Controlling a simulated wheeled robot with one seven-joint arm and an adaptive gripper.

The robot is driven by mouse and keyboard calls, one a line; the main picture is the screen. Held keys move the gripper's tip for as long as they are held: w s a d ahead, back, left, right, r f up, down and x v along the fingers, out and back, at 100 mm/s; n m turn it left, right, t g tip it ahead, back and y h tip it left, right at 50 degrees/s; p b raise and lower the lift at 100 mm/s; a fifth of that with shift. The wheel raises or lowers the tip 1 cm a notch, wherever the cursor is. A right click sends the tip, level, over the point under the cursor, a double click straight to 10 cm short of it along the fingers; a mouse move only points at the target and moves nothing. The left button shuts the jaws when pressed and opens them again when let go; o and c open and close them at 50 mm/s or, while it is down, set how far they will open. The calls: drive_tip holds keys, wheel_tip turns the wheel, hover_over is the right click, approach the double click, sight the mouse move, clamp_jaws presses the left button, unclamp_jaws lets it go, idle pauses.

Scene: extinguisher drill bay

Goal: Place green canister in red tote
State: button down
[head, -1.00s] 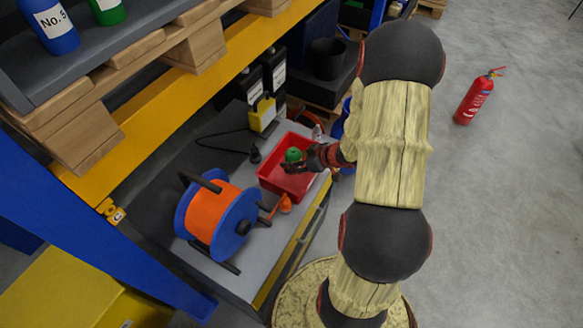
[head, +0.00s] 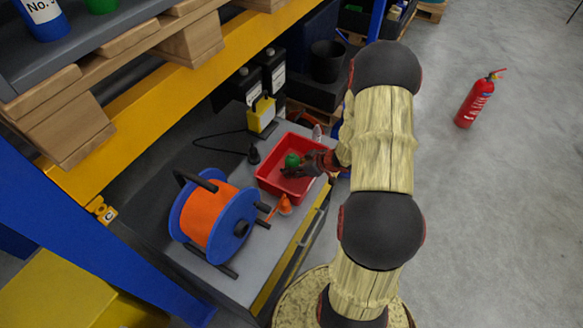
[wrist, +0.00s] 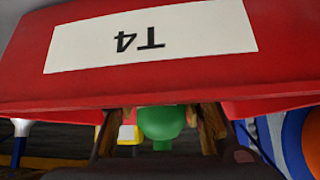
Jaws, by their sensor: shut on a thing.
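The red tote (head: 274,179) stands on the grey bench top. In the wrist view its red wall (wrist: 290,72), with a white T4 label, fills the upper part. The green canister (head: 292,160) shows inside the tote's outline in the head view. In the wrist view the green canister (wrist: 162,122) sits between the two fingers, partly below the tote's edge line. My gripper (head: 297,169) is shut on the canister, over the tote in the head view. I cannot tell whether the canister touches the tote floor. Its lower part is hidden.
An orange cable reel with blue sides (head: 210,217) stands left of the tote, and a small orange item (head: 284,205) lies in front of it. A yellow and black box (head: 262,114) is behind. A yellow shelf beam (head: 150,103) runs above the bench's left side.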

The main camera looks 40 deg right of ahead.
drive_tip(key=shift+f, duration=0.1)
drive_tip(key=c, duration=1.2)
unclamp_jaws()
drive_tip(key=shift+f, duration=0.1)
drive_tip(key=shift+o, duration=0.5)
